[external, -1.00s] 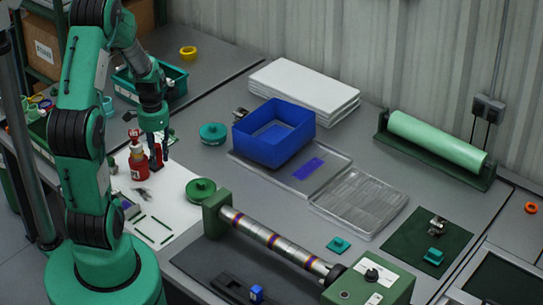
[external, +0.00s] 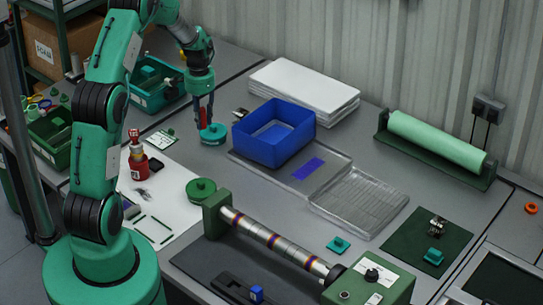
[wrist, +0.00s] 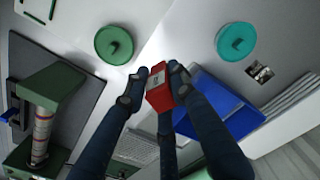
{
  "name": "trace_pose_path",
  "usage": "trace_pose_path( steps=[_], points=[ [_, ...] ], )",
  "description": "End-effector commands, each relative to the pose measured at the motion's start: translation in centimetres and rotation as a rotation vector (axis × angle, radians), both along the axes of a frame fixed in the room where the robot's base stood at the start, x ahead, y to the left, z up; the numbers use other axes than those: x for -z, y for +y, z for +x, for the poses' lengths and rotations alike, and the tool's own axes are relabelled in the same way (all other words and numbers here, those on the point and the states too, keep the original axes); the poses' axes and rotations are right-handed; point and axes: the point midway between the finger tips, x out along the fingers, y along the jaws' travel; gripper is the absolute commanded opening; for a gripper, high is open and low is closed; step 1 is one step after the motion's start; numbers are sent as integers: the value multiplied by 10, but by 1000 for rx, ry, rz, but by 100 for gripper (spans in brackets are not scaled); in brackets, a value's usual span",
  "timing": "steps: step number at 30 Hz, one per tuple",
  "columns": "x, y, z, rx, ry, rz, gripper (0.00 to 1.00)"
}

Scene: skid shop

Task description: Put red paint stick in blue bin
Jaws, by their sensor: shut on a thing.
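My gripper (external: 204,112) is shut on the red paint stick, held upright above the bench left of the blue bin. In the wrist view the red paint stick (wrist: 160,98) sits between the fingers of my gripper (wrist: 158,84), its pale labelled end toward the camera. In the external view only a small red part of the stick (external: 203,115) shows between the fingers. The blue bin (external: 301,142) stands open on a clear tray, and no object shows inside it. It also shows in the wrist view (wrist: 235,118), partly behind a finger.
A teal round lid (external: 213,136) lies just below my gripper. A red bottle (external: 138,158) stands on the white sheet at left. A green round lid (external: 201,190) and a steel roller (external: 270,238) lie nearer. White panels (external: 304,91) are stacked behind the bin.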

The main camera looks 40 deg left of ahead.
Motion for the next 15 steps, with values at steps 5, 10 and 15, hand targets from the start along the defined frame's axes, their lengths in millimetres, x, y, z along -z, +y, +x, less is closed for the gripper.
trace_pose_path(
  steps=[5,10,15],
  points=[
    [2,-5,39,4,0,0,0],
    [5,-12,73,5,0,0,0],
    [9,-21,107,7,0,0,0]
  ],
)
